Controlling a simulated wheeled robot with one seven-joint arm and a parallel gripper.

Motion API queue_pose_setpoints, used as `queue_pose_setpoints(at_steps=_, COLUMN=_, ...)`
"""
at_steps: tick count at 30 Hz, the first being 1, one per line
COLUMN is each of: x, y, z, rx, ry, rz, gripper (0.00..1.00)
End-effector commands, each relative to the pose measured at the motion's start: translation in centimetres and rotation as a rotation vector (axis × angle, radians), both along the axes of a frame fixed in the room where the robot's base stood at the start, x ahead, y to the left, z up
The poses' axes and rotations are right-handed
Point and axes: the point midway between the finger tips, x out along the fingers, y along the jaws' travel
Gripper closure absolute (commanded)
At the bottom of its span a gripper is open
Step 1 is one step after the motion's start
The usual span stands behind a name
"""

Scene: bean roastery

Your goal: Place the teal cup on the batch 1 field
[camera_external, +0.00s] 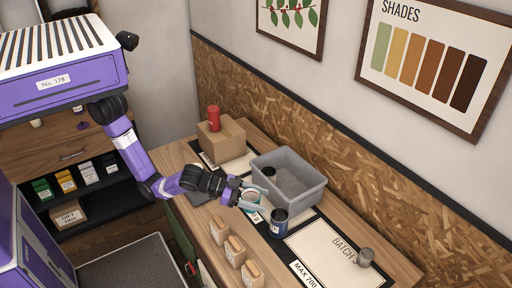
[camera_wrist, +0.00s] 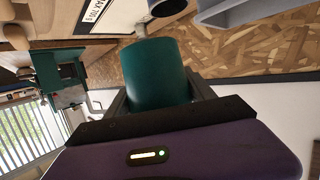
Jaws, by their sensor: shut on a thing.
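The teal cup (camera_external: 251,197) is between the fingers of my gripper (camera_external: 250,199), which is shut on it. In the wrist view the teal cup (camera_wrist: 157,72) fills the space between the fingers. In the outside view it is over the dark mat, just in front of the grey bin; any gap beneath it cannot be told. A cream field (camera_external: 318,248) marked "BATCH" lies to the right on the counter. Its number is not clearly readable, partly beside a small metal cup (camera_external: 366,257) standing at its right side.
A dark blue cup (camera_external: 279,223) stands between the teal cup and the cream field. The grey bin (camera_external: 313,193) holds a dark item. A cardboard box (camera_external: 229,136) bears a red canister (camera_external: 213,118). A "MAX 700" label (camera_external: 304,273) lies beside the field.

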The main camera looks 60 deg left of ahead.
Motion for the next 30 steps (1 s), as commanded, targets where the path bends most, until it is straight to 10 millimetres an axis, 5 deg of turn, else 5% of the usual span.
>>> queue_pose_setpoints(at_steps=5, x=-3.2, y=3.6, z=-0.8, rx=0.002, ry=0.001, rz=0.051, gripper=0.81)
queue_pose_setpoints(at_steps=17, x=-5.3, y=3.6, z=-2.6, rx=0.0, ry=0.0, rz=0.016, gripper=0.81)
queue_pose_setpoints(at_steps=23, x=-3.5, y=5.2, z=-1.7, rx=0.001, ry=-0.001, rz=0.051, gripper=0.81)
queue_pose_setpoints(at_steps=30, x=1.4, y=10.6, z=0.7, rx=0.0, ry=-0.002, rz=0.159, gripper=0.81)
